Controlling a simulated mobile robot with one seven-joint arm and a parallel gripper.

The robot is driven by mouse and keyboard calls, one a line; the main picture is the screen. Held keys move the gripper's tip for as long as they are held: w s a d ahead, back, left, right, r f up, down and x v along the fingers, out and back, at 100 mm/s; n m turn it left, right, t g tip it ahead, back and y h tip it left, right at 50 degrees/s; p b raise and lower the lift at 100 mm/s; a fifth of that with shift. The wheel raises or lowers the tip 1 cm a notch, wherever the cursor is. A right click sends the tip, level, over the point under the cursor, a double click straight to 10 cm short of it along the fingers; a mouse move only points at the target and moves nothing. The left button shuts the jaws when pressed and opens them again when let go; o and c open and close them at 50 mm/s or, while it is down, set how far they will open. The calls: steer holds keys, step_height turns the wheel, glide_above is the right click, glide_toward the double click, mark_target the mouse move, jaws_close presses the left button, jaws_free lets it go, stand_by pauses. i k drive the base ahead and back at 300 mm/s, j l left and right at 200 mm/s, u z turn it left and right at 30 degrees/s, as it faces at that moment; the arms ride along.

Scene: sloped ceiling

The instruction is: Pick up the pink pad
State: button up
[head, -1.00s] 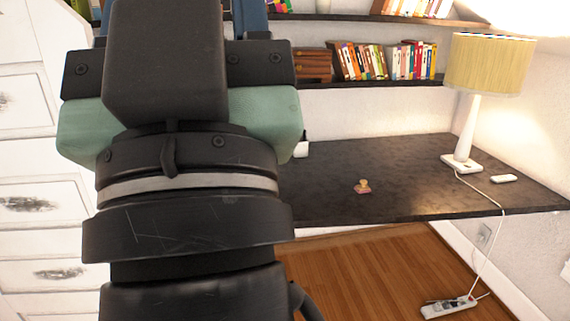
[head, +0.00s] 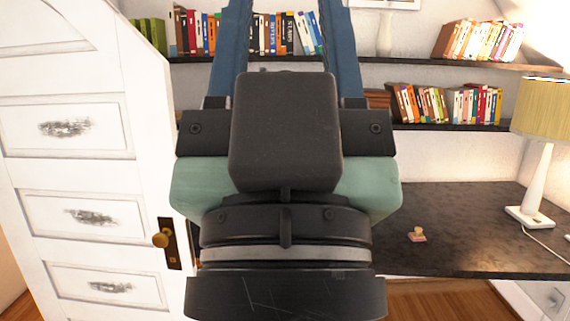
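A small pink pad (head: 419,239) lies on the dark desk (head: 465,205), right of my arm in the head view. A small tan, knob-like piece (head: 415,231) sits on it; the details are too small to tell. My gripper (head: 287,12) points up and away in the middle of the picture. Its two blue fingers are wide apart with nothing seen between them, and their tips run past the top edge. It is well away from the pad. My wrist and arm hide the left part of the desk.
A white lamp (head: 536,180) with a yellow shade stands on the desk's right. Bookshelves (head: 440,127) hang on the wall above the desk. A white panelled door (head: 80,170) with a brass knob stands close on the left. The desk around the pad is clear.

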mark_target(417, 236)
steer(key=i+l, duration=1)
steer(key=l, duration=0.2)
